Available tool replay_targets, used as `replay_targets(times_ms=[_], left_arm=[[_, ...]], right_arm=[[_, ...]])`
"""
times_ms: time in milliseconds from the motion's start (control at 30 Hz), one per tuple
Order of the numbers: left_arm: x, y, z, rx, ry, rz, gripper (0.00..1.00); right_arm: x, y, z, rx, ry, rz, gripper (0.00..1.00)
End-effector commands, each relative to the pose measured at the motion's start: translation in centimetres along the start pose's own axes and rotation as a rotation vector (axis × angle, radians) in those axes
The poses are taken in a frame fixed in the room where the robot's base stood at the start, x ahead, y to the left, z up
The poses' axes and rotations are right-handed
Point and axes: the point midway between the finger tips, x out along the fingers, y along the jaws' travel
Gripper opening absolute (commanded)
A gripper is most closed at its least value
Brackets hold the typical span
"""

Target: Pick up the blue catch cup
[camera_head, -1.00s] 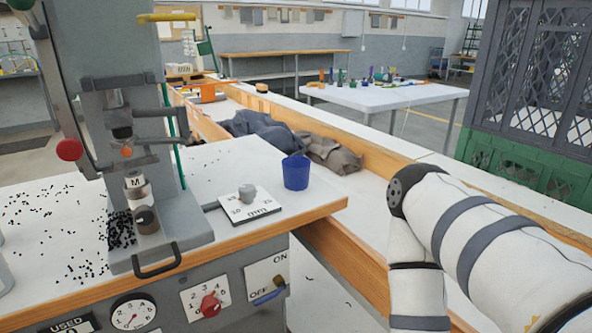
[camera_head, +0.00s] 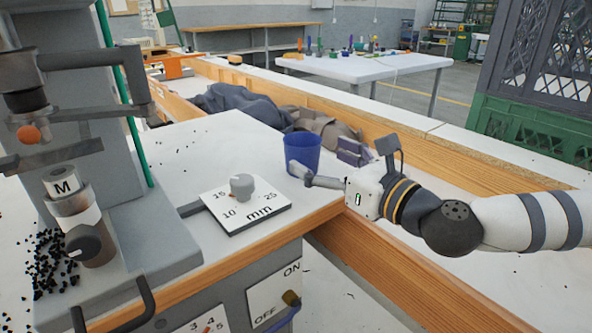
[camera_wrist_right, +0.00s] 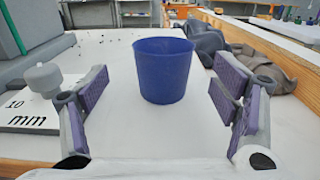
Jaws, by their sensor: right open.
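The blue catch cup (camera_head: 302,150) stands upright on the white top of the press bench, near its right edge. In the right wrist view the blue catch cup (camera_wrist_right: 163,70) is ahead, between the two spread fingers and a little beyond the tips. My right gripper (camera_head: 328,166) comes in from the right at cup height, low over the bench edge. The right wrist view shows its purple-padded fingers (camera_wrist_right: 160,88) open and empty, apart from the cup. My left gripper is not in view.
A dial plate marked "min" (camera_head: 243,205) with a grey knob lies left of the cup. The grey press (camera_head: 75,130) stands at the left, with black bits scattered around. Dark cloths (camera_head: 243,105) lie in the trough behind. A green and grey crate (camera_head: 530,128) is at the right.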

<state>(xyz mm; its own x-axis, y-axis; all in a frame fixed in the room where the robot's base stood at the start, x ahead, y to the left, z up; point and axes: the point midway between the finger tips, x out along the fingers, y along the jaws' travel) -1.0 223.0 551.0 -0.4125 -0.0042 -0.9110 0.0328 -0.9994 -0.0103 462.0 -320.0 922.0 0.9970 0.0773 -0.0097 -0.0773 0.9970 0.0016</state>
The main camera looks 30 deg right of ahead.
Motion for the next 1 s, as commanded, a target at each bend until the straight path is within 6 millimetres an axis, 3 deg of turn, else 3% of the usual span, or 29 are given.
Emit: replay_targets(times_ms=[33, 333, 600, 833, 1000], left_arm=[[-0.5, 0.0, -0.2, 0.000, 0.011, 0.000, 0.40], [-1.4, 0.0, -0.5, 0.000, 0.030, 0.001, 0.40], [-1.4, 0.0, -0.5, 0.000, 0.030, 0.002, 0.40], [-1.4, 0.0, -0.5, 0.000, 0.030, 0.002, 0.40], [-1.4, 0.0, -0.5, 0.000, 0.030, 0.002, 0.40]], right_arm=[[0.5, 0.1, 0.9, -0.003, -0.012, 0.002, 0.81], [5.4, -0.3, 1.4, -0.002, -0.014, 0.002, 0.81], [6.0, -0.4, 1.2, -0.001, -0.013, 0.001, 0.81], [6.0, -0.3, 1.2, -0.001, -0.012, 0.001, 0.32], [6.0, -0.4, 1.2, -0.001, -0.013, 0.001, 0.32]])
